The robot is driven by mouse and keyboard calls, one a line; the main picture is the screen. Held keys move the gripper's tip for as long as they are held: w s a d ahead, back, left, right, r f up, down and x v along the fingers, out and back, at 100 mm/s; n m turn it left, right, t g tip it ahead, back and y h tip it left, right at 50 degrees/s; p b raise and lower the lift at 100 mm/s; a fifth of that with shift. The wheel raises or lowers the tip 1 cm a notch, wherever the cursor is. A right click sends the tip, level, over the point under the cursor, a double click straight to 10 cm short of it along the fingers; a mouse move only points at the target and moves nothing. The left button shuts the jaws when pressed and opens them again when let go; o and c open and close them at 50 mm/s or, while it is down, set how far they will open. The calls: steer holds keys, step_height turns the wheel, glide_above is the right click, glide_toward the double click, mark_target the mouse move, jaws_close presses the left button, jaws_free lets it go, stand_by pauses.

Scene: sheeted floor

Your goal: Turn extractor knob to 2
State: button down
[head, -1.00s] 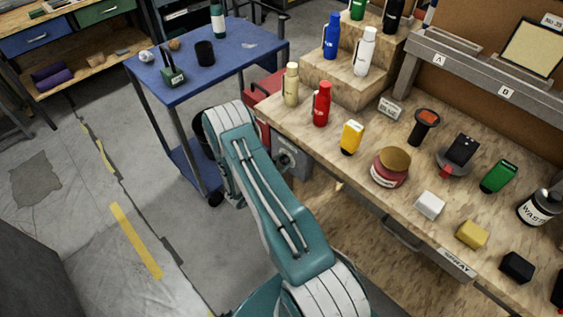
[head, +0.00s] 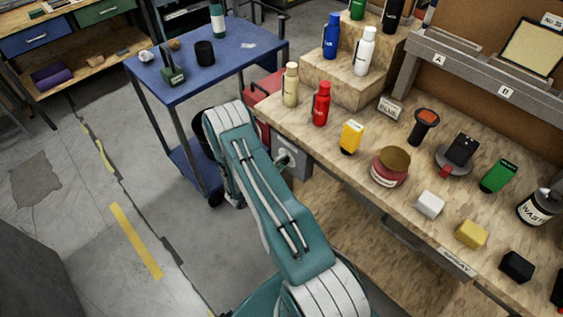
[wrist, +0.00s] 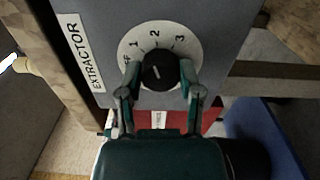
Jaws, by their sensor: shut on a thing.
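The extractor knob (wrist: 160,64) is black and round, with a short pale mark on its face. It sits on a pale dial (wrist: 191,50) printed 1, 2 and 3, on a grey panel labelled EXTRACTOR (wrist: 84,55). The mark looks tilted; I cannot tell exactly which number it points to. My gripper (wrist: 159,77) is shut on the knob, one finger on each side, in the wrist view. The fingers hide the dial's lower sides. In the head view the grey extractor box (head: 297,167) hangs under the bench's left end, partly behind my arm.
The wooden bench (head: 330,142) above the box carries bottles, a yellow container (head: 351,137) and several small blocks. A red thing (wrist: 207,121) lies below the panel. Open floor is at the left.

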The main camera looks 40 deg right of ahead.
steer(key=shift+s+f+m, duration=0.1)
steer(key=shift+m, duration=0.5)
steer(key=shift+s+f, duration=0.1)
steer(key=shift+c, duration=1.3)
jaws_free()
steer(key=shift+d, duration=0.1)
steer(key=a, duration=1.2)
steer(key=shift+s, duration=0.35)
